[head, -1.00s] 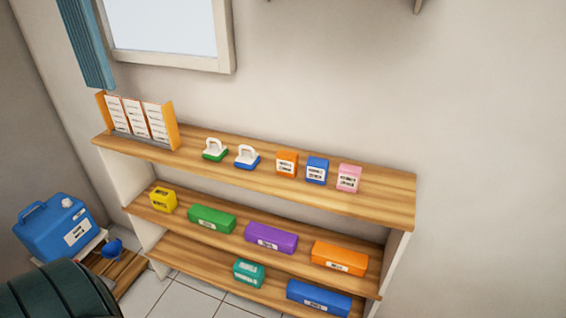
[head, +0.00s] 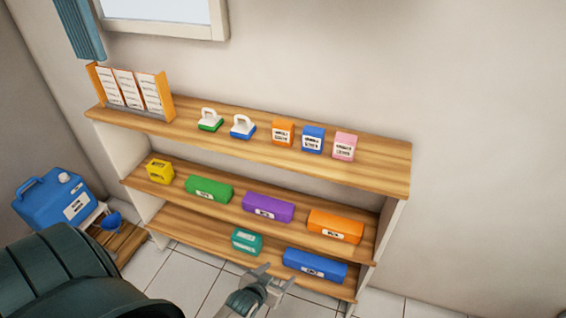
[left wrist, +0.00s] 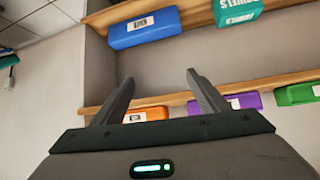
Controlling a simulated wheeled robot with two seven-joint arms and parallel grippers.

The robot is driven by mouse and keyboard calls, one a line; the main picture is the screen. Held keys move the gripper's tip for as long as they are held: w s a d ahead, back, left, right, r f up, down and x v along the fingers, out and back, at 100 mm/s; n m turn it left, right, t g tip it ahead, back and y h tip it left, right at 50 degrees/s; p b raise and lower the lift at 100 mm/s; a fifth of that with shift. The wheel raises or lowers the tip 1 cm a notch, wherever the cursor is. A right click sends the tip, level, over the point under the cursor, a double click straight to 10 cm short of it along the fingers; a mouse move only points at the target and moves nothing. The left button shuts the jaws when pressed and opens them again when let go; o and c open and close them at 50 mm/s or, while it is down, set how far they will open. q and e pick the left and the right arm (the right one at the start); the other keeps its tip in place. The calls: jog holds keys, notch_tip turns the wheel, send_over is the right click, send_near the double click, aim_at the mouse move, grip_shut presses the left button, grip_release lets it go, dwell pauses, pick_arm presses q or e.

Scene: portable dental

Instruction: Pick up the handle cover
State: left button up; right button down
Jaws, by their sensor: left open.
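I cannot read which item is the handle cover. On the top shelf stand small boxes with white labels: orange (head: 283,131), blue (head: 313,139) and pink (head: 345,146); the print is too small to be sure of. Left of them are two white loop-shaped pieces, on a green base (head: 210,121) and a blue base (head: 242,127). My left gripper (head: 279,275) is open and empty in front of the lowest shelf, below those items. Its spread fingers also show in the left wrist view (left wrist: 159,78). My right gripper is not in view.
The wooden shelf unit (head: 385,175) has long green, purple and orange (head: 335,227) boxes on its middle shelf. Teal (head: 247,241) and long blue (head: 314,265) boxes sit on the lowest. A card rack (head: 135,92) stands top left; a blue jug (head: 50,199) is left.

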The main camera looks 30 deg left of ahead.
pick_arm(q)
jog(key=w+a+r+n+t+y, duration=0.1)
jog(key=w+a+r+t, duration=0.15)
jog(key=r, duration=0.85)
jog(key=w+a+r+t+y, duration=0.1)
jog(key=w+a+r, duration=0.15)
jog(key=r, duration=0.75)
jog(key=a+r+t, duration=0.1)
jog(key=r+t, duration=0.1)
jog(key=r, duration=0.8)
jog(key=s+a+r+n+t+y, duration=0.1)
jog(key=a+r, duration=0.1)
jog(key=r, duration=0.8)
jog(key=shift+s+r+t+y, duration=0.3)
jog(key=shift+r+t, duration=0.05)
jog(key=shift+w, duration=0.1)
jog(key=p, duration=0.4)
send_near(280, 132)
jog(key=x, duration=0.5)
jog(key=shift+w+a, duration=0.1)
jog(key=shift+w, duration=0.1)
jog(key=shift+w+a, duration=0.15)
jog(key=shift+w, duration=0.35)
